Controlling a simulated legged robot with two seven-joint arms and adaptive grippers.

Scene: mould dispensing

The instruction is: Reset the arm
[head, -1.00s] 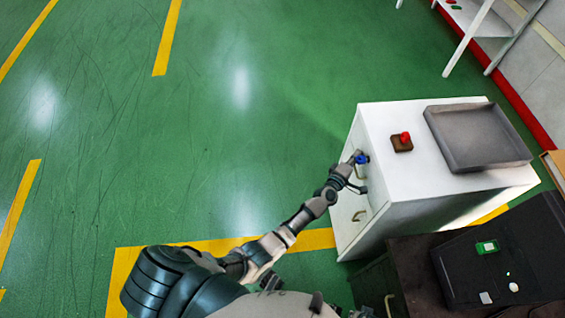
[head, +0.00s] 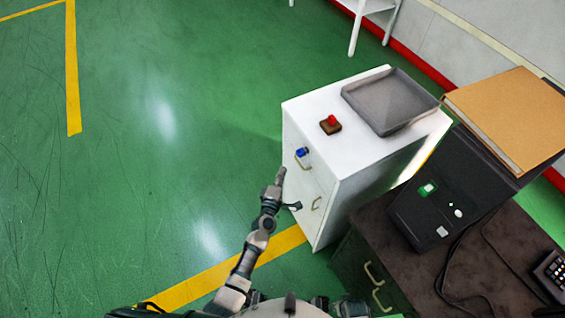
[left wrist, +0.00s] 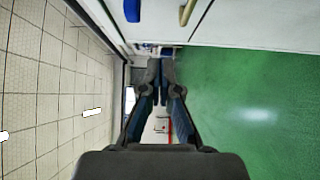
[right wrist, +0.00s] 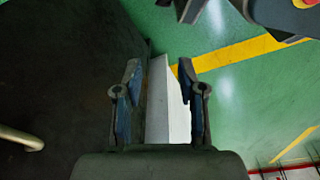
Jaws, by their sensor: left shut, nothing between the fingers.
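My left gripper (head: 281,174) is shut and empty in the head view, just in front of the white cabinet's (head: 345,160) drawer face. In the left wrist view its fingertips (left wrist: 160,72) are close together with nothing between them. A blue part (head: 302,152) and a drawer handle (head: 303,164) sit above and right of the gripper, apart from it. They also show at the top of the left wrist view as a blue part (left wrist: 132,10) and a handle (left wrist: 186,12). The drawers look closed. My right gripper (right wrist: 160,85) is open and empty in the right wrist view.
On the cabinet top are a red button on a brown base (head: 330,124) and a grey tray (head: 388,102). A dark cabinet (head: 375,225) with a black case (head: 410,215) and an orange-brown box (head: 510,110) stands right. Green floor (head: 130,200) to the left is free.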

